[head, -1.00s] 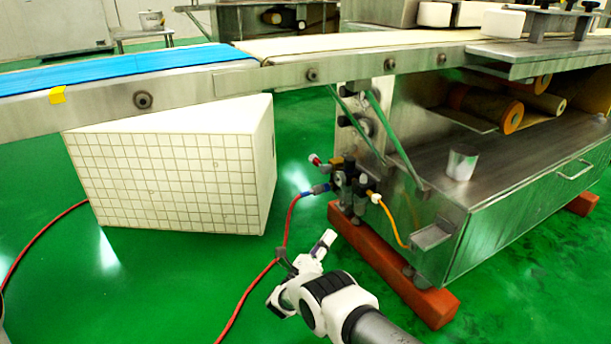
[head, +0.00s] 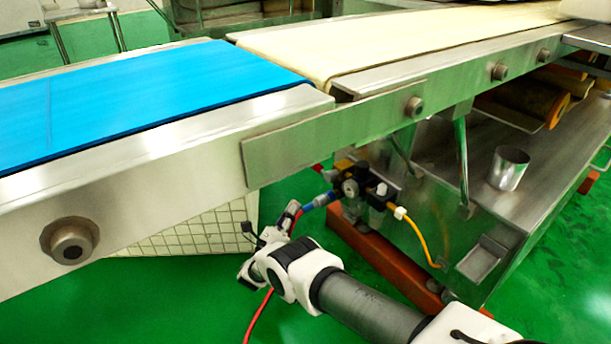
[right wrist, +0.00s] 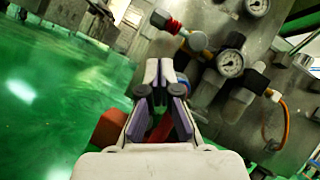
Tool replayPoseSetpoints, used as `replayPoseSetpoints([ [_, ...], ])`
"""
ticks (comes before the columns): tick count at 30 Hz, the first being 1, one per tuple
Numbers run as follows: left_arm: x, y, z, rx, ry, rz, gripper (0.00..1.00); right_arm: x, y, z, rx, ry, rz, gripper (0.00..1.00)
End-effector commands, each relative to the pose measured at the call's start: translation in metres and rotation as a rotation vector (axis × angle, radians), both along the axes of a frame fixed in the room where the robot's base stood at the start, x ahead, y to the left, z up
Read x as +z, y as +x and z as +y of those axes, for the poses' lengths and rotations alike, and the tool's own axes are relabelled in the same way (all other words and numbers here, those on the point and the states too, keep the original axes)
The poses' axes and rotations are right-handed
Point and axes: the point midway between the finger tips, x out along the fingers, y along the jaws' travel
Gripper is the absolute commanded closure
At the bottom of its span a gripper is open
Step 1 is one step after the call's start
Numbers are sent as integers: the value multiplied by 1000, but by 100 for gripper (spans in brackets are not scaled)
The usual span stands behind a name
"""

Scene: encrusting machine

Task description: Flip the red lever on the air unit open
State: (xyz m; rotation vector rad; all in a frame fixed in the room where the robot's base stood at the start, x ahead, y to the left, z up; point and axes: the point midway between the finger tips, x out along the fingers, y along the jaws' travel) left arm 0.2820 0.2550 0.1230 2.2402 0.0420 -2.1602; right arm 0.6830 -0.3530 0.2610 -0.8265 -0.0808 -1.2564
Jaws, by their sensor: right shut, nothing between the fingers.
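The air unit (head: 350,188) is fixed on the side of the steel machine, below the conveyor. Its red lever (head: 318,168) shows only as a small red spot at the unit's left end, beneath the conveyor rail. In the right wrist view, the red lever (right wrist: 173,26) points up and left beyond the fingertips, and the air unit's gauges (right wrist: 230,63) are to the right. My right gripper (head: 291,212) is shut and empty, below and left of the unit. Its fingers (right wrist: 165,70) appear close together and apart from the lever. My left gripper is out of view.
The conveyor's steel rail (head: 330,135) crosses above my right arm and the unit. A yellow hose (head: 418,238) hangs from the unit, and a red hose (head: 257,318) runs over the floor. A white tiled box (head: 200,230) stands left. An orange beam (head: 375,255) lies beneath the machine.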

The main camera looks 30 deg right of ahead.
Motion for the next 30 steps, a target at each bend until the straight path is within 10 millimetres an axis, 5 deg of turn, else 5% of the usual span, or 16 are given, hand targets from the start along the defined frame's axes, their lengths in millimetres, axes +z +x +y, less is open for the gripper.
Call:
replayPoseSetpoints([
  [8,-6,2,0,-1,0,-4,38,7,6,-13,0,-1,-2,100],
  [21,-38,12,1,-15,6,-31,38,43,33,-76,0,0,-1,100],
  [30,-38,13,1,-17,6,-35,38,48,35,-81,0,0,0,100],
])
